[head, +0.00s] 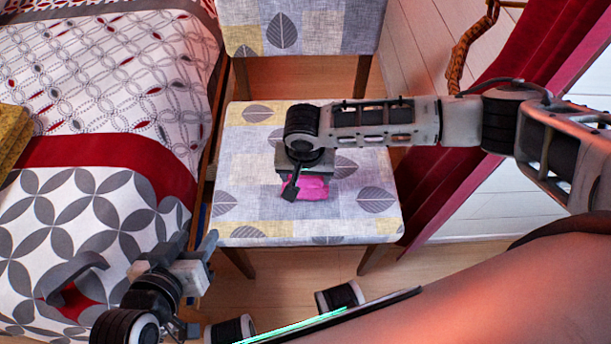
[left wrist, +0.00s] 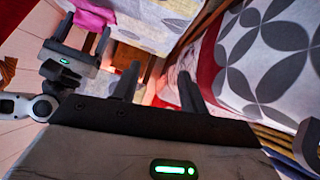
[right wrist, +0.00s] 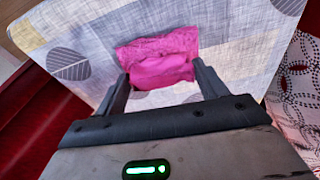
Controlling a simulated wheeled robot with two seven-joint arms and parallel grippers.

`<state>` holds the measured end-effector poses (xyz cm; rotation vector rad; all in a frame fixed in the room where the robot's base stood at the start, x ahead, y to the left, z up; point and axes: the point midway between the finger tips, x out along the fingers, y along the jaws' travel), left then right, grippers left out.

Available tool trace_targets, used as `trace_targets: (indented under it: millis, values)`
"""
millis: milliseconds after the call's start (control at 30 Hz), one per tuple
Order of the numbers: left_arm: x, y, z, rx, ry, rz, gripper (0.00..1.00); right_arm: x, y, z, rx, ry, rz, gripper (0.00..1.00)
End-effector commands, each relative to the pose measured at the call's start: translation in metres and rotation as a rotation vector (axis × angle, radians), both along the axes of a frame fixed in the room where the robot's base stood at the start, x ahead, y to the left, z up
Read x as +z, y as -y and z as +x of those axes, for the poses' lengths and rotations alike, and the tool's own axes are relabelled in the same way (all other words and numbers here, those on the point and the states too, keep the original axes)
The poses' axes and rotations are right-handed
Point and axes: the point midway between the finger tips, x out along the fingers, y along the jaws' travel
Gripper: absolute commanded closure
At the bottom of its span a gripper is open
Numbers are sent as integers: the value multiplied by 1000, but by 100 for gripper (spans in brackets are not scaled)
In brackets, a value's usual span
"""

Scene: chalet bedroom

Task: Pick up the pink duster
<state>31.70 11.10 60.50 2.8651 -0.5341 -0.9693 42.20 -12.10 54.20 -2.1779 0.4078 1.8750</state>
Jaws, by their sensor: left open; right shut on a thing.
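The pink duster (head: 312,187) lies on the patterned seat of the chair (head: 240,190), partly hidden under my right gripper in the head view. In the right wrist view the duster (right wrist: 160,62) is a bunched pink cloth between the two fingers of my right gripper (right wrist: 162,80), which is shut on it. The duster also shows at the top left of the left wrist view (left wrist: 92,14).
A bed (head: 90,90) with a patterned cover and red band stands at the left, close to the chair. A yellow item (head: 12,135) lies on it. A red curtain (head: 440,160) hangs at the right. Some wooden floor (head: 290,270) shows in front of the chair.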

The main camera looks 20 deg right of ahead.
Motion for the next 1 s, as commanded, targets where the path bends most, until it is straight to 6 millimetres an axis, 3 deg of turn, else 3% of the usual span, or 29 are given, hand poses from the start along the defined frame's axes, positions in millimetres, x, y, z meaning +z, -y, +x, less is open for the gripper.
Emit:
trace_targets:
  millis: [33, 300, 500, 633, 1000]
  values:
    - [13, -2, -1, 7, 11, 3, 56, 17, -1, 0, -1, 2, 4, 51]
    - [65, -15, -9, 54, 99, 3, 56, 79, -32, -47, 5, -1, 6, 51]
    - [85, -20, -11, 67, 136, 9, 56, 96, -59, -87, 4, -2, 6, 51]
    - [91, -21, -12, 71, 145, 10, 56, 104, -70, -104, 3, -1, 4, 51]
    - [89, -21, -12, 71, 136, 10, 56, 109, -78, -117, -1, 1, 1, 51]
